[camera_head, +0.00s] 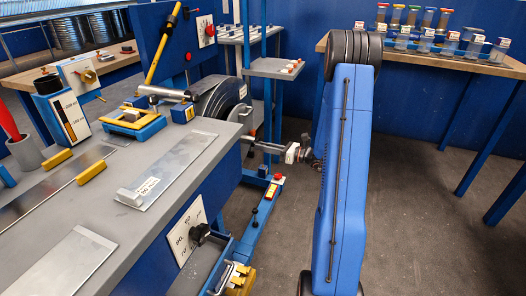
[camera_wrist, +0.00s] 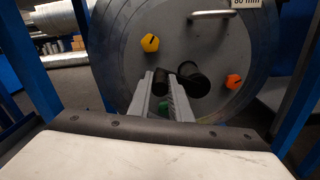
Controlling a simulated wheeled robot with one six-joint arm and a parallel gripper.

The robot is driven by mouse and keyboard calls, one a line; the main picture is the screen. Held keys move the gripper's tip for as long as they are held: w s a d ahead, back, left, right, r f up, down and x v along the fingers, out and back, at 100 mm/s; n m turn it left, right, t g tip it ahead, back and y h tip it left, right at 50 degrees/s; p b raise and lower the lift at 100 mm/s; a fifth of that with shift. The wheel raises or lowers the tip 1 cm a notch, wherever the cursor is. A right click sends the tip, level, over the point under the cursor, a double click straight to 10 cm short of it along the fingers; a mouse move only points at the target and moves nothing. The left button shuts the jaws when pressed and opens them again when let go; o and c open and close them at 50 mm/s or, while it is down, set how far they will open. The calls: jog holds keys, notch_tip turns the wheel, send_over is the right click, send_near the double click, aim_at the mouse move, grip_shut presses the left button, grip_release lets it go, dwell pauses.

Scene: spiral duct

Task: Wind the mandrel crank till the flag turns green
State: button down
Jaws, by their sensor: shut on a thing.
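The mandrel's grey round face (camera_wrist: 120,75) fills the wrist view, with a yellow bolt, an orange bolt and a metal bar handle on it. In the head view it is a dark drum (camera_head: 222,98) beyond the bench. My gripper (camera_wrist: 165,78) reaches toward this face and is shut on a black cylindrical grip (camera_wrist: 190,77), seemingly the crank handle. The fingers hide part of the grip. In the head view my gripper (camera_head: 248,140) is small beside the drum. I cannot make out the flag.
A grey bench (camera_head: 75,215) with plates, yellow blocks and a dial panel stands at left. A blue post with a small shelf (camera_head: 277,67) stands close beside the drum. A wooden table (camera_head: 440,55) with several jars is at back right. The floor at right is clear.

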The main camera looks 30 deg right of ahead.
jog(key=shift+w+d+r+m, duration=0.2)
jog(key=shift+r+m, duration=0.25)
jog(key=shift+m, duration=0.25)
jog(key=c, duration=1.6)
grip_release()
jog(key=shift+c, duration=0.2)
jog(key=shift+s, duration=0.15)
jog(key=v, duration=1.7)
jog(key=shift+s+d+f, duration=0.1)
jog(key=shift+d, duration=0.05)
